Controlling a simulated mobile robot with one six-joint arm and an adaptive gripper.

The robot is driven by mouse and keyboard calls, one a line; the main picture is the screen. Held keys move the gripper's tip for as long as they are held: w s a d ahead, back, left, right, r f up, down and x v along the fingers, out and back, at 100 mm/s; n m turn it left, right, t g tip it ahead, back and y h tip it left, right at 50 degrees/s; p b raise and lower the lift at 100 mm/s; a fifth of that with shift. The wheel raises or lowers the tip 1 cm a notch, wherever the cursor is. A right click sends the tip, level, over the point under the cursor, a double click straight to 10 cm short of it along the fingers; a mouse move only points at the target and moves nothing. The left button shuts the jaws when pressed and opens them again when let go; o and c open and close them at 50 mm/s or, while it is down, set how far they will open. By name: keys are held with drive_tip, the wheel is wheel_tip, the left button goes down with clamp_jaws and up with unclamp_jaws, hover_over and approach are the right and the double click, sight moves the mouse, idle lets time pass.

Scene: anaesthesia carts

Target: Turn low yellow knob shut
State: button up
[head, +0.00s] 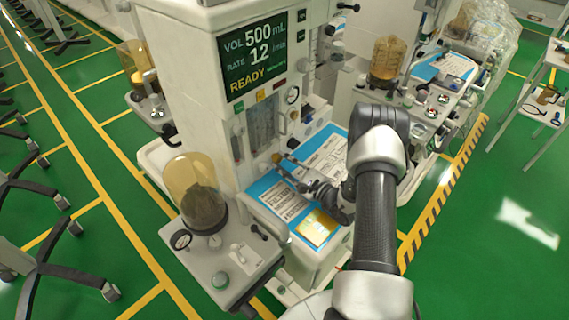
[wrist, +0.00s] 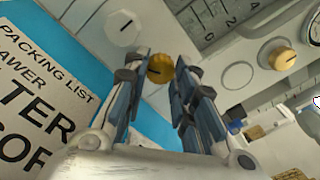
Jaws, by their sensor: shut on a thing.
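A yellow knob (wrist: 160,68) with a dark line on its face sits between the fingertips of my gripper (wrist: 161,72) in the wrist view. The fingers are closed on its two sides. In the head view the yellow knob (head: 277,158) shows low on the front of the cart's panel, at the tip of my gripper (head: 282,161). Part of the held knob is hidden by the fingers.
A white knob (wrist: 123,28) is close to my fingers. Below the panel is a blue work surface (head: 262,187) with printed sheets (head: 325,160) and a yellow pad (head: 316,228). An amber dome (head: 195,190) stands at the left. The screen (head: 256,56) reads READY.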

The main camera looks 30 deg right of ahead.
drive_tip(key=m, duration=0.6)
drive_tip(key=m+p, duration=0.1)
drive_tip(key=m, duration=0.4)
drive_tip(key=shift+g, duration=0.3)
drive_tip(key=m+p, duration=0.1)
drive_tip(key=m, duration=0.5)
drive_tip(key=shift+m, duration=0.3)
drive_tip(key=m, duration=0.5)
drive_tip(key=shift+y+p, duration=0.3)
drive_tip(key=shift+y, duration=0.1)
drive_tip(key=shift+m, duration=0.3)
drive_tip(key=o, duration=0.8)
